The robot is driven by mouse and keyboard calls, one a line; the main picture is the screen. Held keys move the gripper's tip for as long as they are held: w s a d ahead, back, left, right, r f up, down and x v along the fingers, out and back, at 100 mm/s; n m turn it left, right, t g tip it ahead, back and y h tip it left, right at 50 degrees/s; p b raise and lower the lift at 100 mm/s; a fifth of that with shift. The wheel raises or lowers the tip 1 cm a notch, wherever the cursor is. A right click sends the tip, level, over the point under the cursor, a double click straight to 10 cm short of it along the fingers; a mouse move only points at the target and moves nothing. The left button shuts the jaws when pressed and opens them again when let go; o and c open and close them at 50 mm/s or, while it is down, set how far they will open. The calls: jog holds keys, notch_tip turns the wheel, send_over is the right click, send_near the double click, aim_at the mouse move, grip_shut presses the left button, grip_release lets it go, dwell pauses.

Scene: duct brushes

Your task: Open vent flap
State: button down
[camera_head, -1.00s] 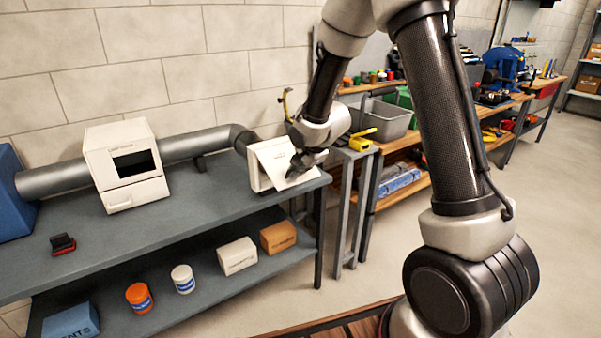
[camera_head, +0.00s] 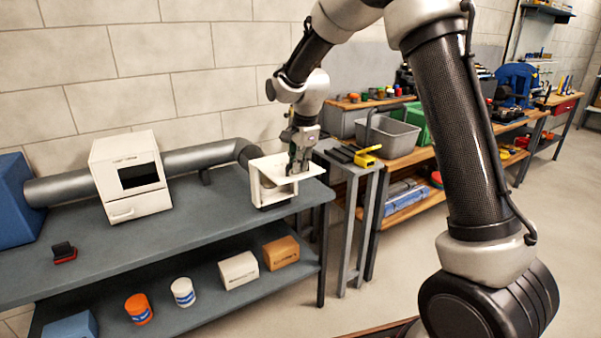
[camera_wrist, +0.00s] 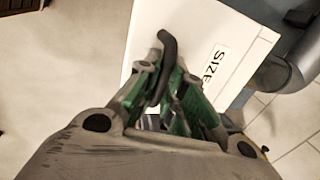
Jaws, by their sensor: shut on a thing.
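The vent flap (camera_head: 273,167) is a white panel on the white vent box (camera_head: 256,190) at the duct's right end. It stands swung up, close to level, and the box's front opening shows below it. In the wrist view the flap (camera_wrist: 195,30) fills the upper middle, with a label partly reading "SIZE" and a curved black handle (camera_wrist: 168,55). My gripper (camera_head: 296,168) points down at the flap from above. Its green-lined fingers (camera_wrist: 170,95) are shut on the handle. The exact finger contact is partly hidden.
A grey duct (camera_head: 200,158) runs left from the vent to a white cabinet (camera_head: 130,178) on the grey bench (camera_head: 200,220). A small red-black brush (camera_head: 64,253) lies at the left. A narrow stand with a yellow tool (camera_head: 366,157) stands close on the right.

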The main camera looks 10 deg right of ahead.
jog(key=shift+w+a+r, duration=0.2)
jog(key=shift+w+r, duration=0.15)
jog(key=shift+r, duration=0.35)
jog(key=shift+w+a+r, duration=0.15)
jog(key=shift+w+r, duration=0.2)
jog(key=shift+r, duration=0.3)
jog(key=shift+w+a+r, duration=0.2)
jog(key=shift+w+r, duration=0.15)
jog(key=shift+r, duration=0.35)
jog(key=c, duration=1.8)
grip_release()
jog(key=v, duration=1.2)
